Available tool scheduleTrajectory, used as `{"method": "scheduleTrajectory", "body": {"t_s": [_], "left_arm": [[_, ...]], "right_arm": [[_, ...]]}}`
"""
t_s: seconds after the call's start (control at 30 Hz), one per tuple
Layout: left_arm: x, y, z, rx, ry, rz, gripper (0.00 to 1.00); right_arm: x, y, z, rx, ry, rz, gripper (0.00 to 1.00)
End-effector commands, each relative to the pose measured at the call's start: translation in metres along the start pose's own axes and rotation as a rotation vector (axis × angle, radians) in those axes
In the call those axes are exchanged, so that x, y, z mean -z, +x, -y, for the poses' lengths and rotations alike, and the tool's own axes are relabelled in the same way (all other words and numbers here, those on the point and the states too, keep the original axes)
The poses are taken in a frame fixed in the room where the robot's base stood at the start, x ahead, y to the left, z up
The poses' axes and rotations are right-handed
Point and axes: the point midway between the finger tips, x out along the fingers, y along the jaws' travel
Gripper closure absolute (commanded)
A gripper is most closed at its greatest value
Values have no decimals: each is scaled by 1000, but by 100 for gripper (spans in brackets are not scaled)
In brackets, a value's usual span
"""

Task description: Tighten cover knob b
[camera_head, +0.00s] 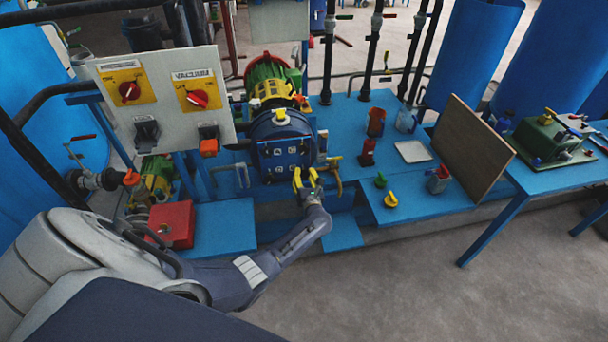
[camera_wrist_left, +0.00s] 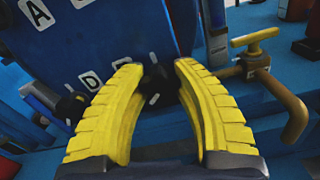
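The round blue autoclave cover (camera_head: 283,153) faces me in the head view, with small white label plates on it. My left gripper (camera_head: 305,180) is in front of its lower right edge. In the left wrist view its yellow fingers (camera_wrist_left: 159,68) are apart, and a dark knob (camera_wrist_left: 157,80) shows between the tips. I cannot tell whether the fingers touch it. Plates marked A (camera_wrist_left: 36,13) and D (camera_wrist_left: 90,81) are readable on the cover. The plates beside the dark knob are mostly hidden, so its letter cannot be read. My right gripper is not in view.
A yellow-handled brass valve (camera_wrist_left: 255,52) with a bent pipe is close to the right of the gripper. A grey control panel (camera_head: 170,92) stands left of the cover. A red box (camera_head: 172,224) sits lower left. A brown board (camera_head: 473,142) leans at the right.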

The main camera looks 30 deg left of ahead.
Motion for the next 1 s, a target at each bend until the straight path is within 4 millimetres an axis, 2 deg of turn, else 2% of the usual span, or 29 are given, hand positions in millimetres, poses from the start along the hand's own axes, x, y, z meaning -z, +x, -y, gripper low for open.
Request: {"method": "scheduleTrajectory", "body": {"t_s": [0.03, 0.17, 0.57, 1.0], "left_arm": [[0, 0, 0, 0, 0, 1, 86], [-1, 0, 0, 0, 0, 1, 100], [-2, 1, 0, -1, 61, 2, 100], [-3, 1, 2, -2, 426, 4, 100]], "right_arm": [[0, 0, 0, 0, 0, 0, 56], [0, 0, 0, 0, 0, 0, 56], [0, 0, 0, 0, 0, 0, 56], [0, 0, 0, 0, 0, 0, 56]]}}
